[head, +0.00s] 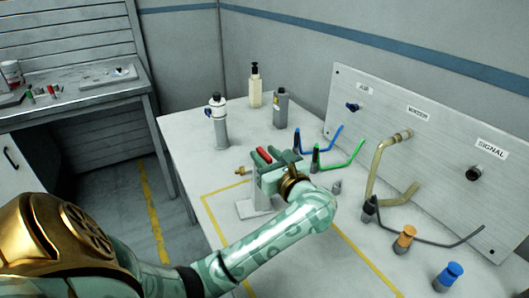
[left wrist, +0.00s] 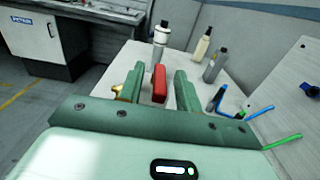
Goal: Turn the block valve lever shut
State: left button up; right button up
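The block valve's red lever (head: 264,155) shows in the head view above a pale grey base plate (head: 247,208), with a brass fitting (head: 240,171) at its left. Most of the valve body is hidden behind my left gripper (head: 275,160). In the left wrist view the red lever (left wrist: 159,84) stands between the two green fingers of my left gripper (left wrist: 158,86). The fingers are open, with a visible gap on each side of the lever. My right gripper is in neither view.
A white-and-grey canister (head: 218,120), a pump bottle (head: 255,86) and a grey bottle (head: 281,108) stand at the back. A panel (head: 440,135) labelled AIR, WATER and SIGNAL stands at right, with blue, green, tan and dark lines before it. Orange (head: 404,238) and blue (head: 448,276) capped parts stand front right.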

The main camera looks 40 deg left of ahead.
pick_arm(q)
jog(key=shift+c, duration=0.3)
grip_shut()
jog(key=shift+s+a+m+t+h, duration=0.1)
jog(key=shift+s+m+t+h, duration=0.15)
jog(key=shift+m+t, duration=0.3)
jog(key=shift+s+m+t+h, duration=0.1)
jog(key=shift+m+t+h, duration=0.2)
jog(key=shift+t, duration=0.45)
jog(key=shift+m+t, duration=0.25)
jog(key=shift+t, duration=0.05)
jog(key=shift+o, duration=0.3)
grip_release()
